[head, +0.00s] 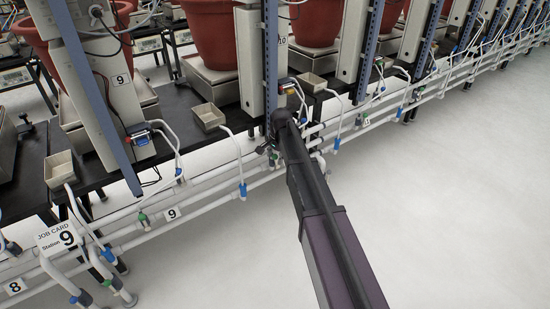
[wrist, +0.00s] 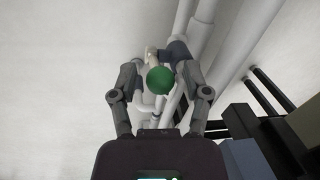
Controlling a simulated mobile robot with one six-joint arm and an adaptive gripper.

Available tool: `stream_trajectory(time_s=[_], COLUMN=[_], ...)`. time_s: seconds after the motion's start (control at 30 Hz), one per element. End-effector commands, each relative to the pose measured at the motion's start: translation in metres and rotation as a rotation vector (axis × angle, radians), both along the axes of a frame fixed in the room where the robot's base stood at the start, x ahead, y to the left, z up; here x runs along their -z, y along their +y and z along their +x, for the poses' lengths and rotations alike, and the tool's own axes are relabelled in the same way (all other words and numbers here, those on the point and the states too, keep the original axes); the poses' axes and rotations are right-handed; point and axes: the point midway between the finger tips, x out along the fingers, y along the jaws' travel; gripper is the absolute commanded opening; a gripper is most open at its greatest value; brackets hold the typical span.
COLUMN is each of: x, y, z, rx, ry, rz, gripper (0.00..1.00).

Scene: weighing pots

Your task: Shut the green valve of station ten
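In the wrist view a round green valve knob (wrist: 160,80) sits between the two fingers of my gripper (wrist: 161,66). The gripper is open, with one finger on each side of the knob and visible gaps to it. White pipes run behind the knob. In the head view my arm reaches to the pipes below a post with a partly hidden number, apparently 10 (head: 283,38). There my own arm hides most of the gripper and the valve. The valve's handle position cannot be made out.
Another green valve (head: 143,217) sits on the pipe left of the station 9 tag (head: 171,214). A job card for station 9 (head: 60,238) stands at lower left. White pipes with blue fittings run along the benches. The pale floor (head: 450,200) at right is clear.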

Motion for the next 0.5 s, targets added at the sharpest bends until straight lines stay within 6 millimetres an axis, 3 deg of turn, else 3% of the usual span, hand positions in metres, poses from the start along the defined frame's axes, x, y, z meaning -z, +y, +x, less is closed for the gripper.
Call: stream_trajectory(time_s=[0.03, 0.17, 0.5], x=[0.0, 0.0, 0.0007], y=[0.0, -0.0001, 0.0007], z=[0.0, -0.0001, -0.0011], rx=[0.0, 0.0, 0.0], ry=[0.0, 0.0, -0.005], rz=[0.0, 0.0, -0.011], gripper=[0.37, 0.0, 0.0])
